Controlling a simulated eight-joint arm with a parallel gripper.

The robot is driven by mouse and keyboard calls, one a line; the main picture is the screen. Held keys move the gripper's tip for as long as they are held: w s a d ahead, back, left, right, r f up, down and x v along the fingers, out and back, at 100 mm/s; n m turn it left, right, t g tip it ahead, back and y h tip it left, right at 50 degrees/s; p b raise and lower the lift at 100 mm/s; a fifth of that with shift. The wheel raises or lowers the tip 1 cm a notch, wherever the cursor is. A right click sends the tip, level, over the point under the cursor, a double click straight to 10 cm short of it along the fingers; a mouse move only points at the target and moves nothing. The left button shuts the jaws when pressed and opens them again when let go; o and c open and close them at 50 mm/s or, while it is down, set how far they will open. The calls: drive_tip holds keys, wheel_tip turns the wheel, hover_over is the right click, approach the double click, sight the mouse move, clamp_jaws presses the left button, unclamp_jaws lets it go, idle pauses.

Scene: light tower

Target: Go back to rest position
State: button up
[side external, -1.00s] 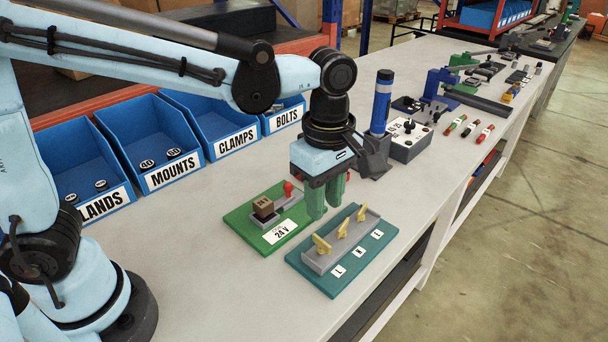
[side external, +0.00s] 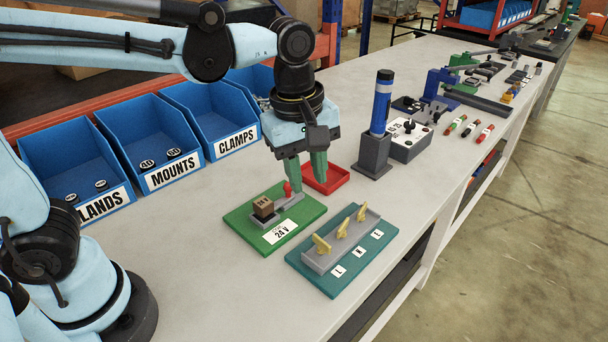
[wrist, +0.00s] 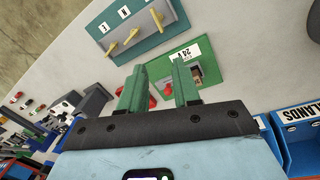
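My gripper (side external: 306,172) hangs above the back right of the green 24 V board (side external: 245,222), in front of a red tray (side external: 338,183). Its two green fingers stand apart with nothing seen between them; the wrist view shows the same gap at my gripper (wrist: 159,82). The green board carries a brown block (side external: 263,207) and a red knob (side external: 287,188) on a grey base. It also shows beyond the fingers in the wrist view (wrist: 208,71).
A teal board (side external: 345,283) with yellow levers lies at the front. A blue light tower (side external: 381,103) stands upright in a grey base, beside a grey control box (side external: 410,150). Blue bins (side external: 155,170) line the back left.

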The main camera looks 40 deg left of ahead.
drive_tip(key=s+a+f+m+t, duration=0.1)
drive_tip(key=s+a+m+t, duration=0.1)
drive_tip(key=a+m, duration=0.4)
drive_tip(key=s+a+f+m+t, duration=0.1)
drive_tip(key=s+a+m+t, duration=0.1)
drive_tip(key=a+m, duration=0.4)
drive_tip(key=shift+s+f+m+t, duration=0.15)
drive_tip(key=shift+f+m+t, duration=0.25)
drive_tip(key=shift+m+t, duration=0.55)
